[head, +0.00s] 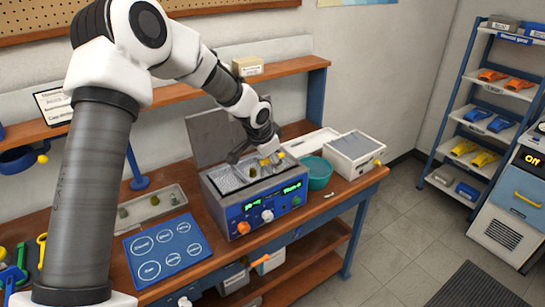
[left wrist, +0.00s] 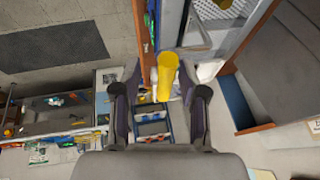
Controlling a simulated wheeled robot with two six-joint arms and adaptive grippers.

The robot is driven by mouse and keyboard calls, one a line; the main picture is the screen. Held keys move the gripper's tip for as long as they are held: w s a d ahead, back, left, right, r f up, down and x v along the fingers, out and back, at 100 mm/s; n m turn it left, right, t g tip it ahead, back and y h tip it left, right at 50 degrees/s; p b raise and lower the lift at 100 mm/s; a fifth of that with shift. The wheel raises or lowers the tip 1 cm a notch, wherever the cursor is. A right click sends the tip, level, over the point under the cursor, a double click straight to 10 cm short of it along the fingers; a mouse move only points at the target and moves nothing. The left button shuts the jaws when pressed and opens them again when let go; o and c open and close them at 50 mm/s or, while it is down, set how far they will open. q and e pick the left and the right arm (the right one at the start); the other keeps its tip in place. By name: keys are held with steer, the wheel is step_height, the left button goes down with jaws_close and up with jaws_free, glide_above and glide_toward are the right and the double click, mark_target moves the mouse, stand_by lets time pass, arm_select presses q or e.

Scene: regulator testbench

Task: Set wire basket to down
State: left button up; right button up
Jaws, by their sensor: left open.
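The wire basket (head: 229,180) sits in the open top of a blue-fronted bench device (head: 262,209) in the head view. A yellow handle (head: 265,162) shows at its right part. My left gripper (head: 254,160) is over the device, close to this handle. In the left wrist view the yellow handle (left wrist: 166,75) stands between the two spread fingers of the left gripper (left wrist: 158,95), with space on both sides. Part of the device's grey interior (left wrist: 234,38) shows beyond. My gripper hides some of the basket in the head view. My right gripper is not in view.
A teal bowl (head: 317,174) and a white box with a grey top (head: 356,147) stand right of the device. A blue mat with circles (head: 165,250) and a tray of small parts (head: 150,206) lie left. A raised lid (head: 212,136) stands behind.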

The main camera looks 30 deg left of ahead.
mark_target(271, 179)
arm_select(q)
steer(key=shift+s+a, duration=0.1)
steer(key=shift+a, duration=0.1)
steer(key=shift+a+f, duration=0.1)
steer(key=shift+a, duration=0.1)
jaws_close()
step_height(271, 179, down, 7)
steer(key=b, duration=0.5)
jaws_free()
steer(key=shift+d, duration=0.1)
